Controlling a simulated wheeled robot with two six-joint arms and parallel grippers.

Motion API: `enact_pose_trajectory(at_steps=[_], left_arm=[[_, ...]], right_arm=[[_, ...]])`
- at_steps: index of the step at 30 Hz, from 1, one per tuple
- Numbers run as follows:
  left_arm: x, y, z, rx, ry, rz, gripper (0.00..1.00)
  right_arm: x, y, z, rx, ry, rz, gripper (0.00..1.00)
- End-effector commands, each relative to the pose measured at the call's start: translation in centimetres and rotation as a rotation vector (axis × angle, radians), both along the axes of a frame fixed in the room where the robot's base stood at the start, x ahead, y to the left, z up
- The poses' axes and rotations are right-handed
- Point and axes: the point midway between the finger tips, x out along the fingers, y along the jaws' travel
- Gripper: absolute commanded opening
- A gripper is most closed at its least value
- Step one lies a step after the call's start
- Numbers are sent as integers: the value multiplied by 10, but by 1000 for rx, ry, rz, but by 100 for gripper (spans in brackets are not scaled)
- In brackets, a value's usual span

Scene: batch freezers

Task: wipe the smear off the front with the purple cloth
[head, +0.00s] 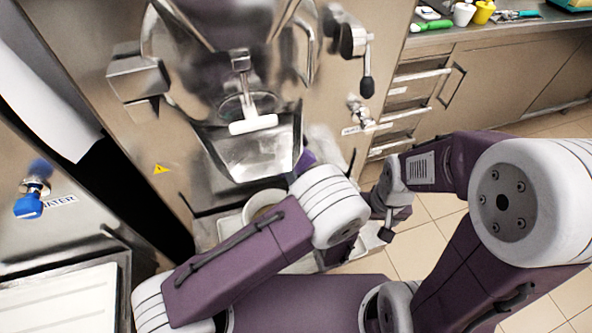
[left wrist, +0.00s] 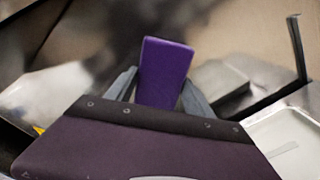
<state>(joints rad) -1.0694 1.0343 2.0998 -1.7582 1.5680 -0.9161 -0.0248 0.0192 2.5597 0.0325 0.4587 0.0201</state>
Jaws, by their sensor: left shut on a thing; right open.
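The purple cloth (left wrist: 165,72) stands up between the two fingers of my left gripper (left wrist: 159,84) in the left wrist view. A small purple bit of it shows in the head view (head: 305,160), beside the steel chute. My left gripper is otherwise hidden behind its own arm there. The freezer front (head: 330,95) is brushed beige steel; the cloth is close to it, but I cannot tell whether they touch. A pale patch (head: 322,139) right of the chute may be the smear; I cannot be sure. My right gripper (head: 385,215) is open and empty, right of my left arm.
The freezer's steel chute (head: 255,155) and black-knobbed lever (head: 367,85) stick out from the front. A tap with a blue knob (head: 30,205) is at left. A counter (head: 500,30) with cups and tools stands at back right. Tiled floor (head: 440,235) is open at right.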

Motion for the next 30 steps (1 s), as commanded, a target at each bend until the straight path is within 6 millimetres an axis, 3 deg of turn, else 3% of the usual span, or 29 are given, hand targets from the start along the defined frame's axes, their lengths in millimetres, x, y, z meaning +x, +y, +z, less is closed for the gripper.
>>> enact_pose_trajectory(at_steps=[30], left_arm=[[11,3,1,-1,-2,0,21]], right_arm=[[0,0,2,0,0,0,83]])
